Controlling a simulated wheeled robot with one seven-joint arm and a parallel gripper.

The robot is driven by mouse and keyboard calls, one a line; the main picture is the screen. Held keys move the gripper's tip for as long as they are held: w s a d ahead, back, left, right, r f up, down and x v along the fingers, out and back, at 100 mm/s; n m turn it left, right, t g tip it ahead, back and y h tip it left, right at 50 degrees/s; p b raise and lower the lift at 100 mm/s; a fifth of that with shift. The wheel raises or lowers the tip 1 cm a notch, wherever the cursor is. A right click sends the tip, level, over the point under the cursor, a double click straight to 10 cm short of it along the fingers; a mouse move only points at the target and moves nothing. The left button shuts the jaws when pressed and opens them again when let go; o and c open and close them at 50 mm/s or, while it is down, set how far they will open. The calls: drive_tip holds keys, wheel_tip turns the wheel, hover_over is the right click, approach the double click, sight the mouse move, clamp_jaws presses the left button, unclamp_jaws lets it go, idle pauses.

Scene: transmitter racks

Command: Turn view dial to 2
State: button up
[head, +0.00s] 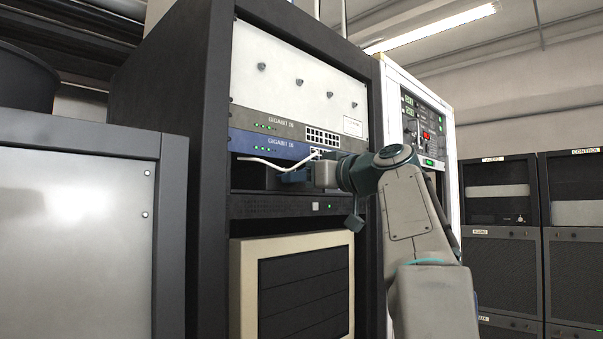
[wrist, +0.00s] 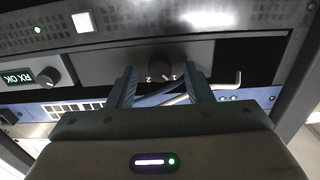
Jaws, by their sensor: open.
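The view dial (wrist: 160,60) is a small dark round knob on a dark panel (wrist: 110,63), with the marks 1 and 2 beside it in the wrist view. Its pointer is too dark to read, so I cannot tell its setting. My gripper (wrist: 160,72) is open, with one finger on each side of the dial. I cannot tell whether either finger touches it. In the head view my gripper (head: 283,176) reaches into the rack bay under the blue switch, and the dial is hidden there.
A second knob (wrist: 47,76) sits beside a green RX OK display (wrist: 17,77). A bent white cable (wrist: 233,84) passes close to my gripper. The blue switch (head: 252,145) lies just above the bay, and a dark perforated unit (head: 270,206) just below.

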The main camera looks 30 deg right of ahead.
drive_tip(key=shift+w+a, duration=0.15)
drive_tip(key=shift+w, duration=0.15)
drive_tip(key=c, duration=1)
drive_tip(key=shift+m, duration=0.3)
drive_tip(key=shift+m+p, duration=2.35)
drive_tip(key=shift+m, duration=5.25)
